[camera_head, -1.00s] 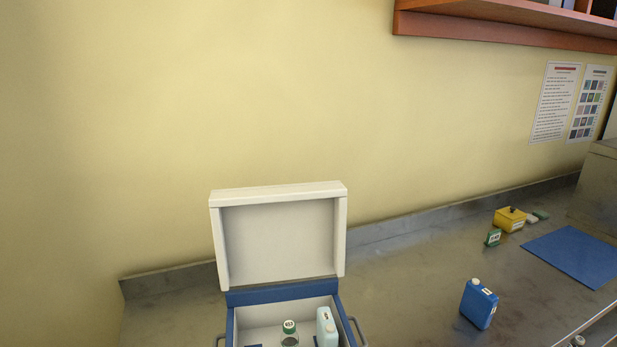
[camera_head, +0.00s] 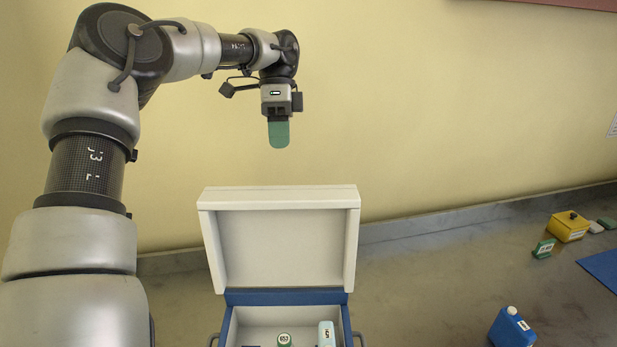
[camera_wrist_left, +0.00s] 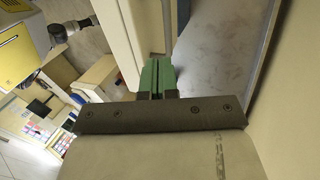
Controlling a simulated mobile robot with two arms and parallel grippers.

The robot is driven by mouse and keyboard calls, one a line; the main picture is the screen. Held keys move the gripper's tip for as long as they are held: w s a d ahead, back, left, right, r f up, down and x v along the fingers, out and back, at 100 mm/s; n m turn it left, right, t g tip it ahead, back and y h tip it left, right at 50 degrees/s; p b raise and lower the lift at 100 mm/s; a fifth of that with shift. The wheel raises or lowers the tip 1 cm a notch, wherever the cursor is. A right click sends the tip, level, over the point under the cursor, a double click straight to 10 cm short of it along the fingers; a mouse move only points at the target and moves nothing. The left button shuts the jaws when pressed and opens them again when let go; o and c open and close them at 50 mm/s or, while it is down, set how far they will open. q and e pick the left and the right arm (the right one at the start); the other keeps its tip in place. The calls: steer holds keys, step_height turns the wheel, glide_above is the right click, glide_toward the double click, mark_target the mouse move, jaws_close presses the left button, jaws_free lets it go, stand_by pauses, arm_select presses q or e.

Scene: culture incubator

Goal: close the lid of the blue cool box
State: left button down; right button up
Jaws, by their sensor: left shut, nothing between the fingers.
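The blue cool box (camera_head: 285,297) stands on the counter at the bottom of the head view, its front cut off by the frame. Its white lid (camera_head: 280,250) is open, standing up at the back of the box. My right gripper is not in view.
A blue bottle (camera_head: 511,328) stands on the counter (camera_head: 440,265) to the right of the box. A yellow box (camera_head: 568,226), a small green-labelled item (camera_head: 543,248) and a blue mat (camera_head: 603,268) lie farther right. The yellow wall (camera_head: 450,110) rises behind.

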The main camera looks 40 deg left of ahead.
mark_target(279, 188)
arm_select(q)
steer(key=p+x, duration=0.1)
steer(key=x, duration=0.2)
steer(key=p+x, duration=0.1)
steer(key=x, duration=0.2)
steer(key=p+x, duration=0.1)
steer(key=x, duration=0.3)
steer(key=shift+s+r, duration=0.15)
steer(key=shift+s, duration=0.2)
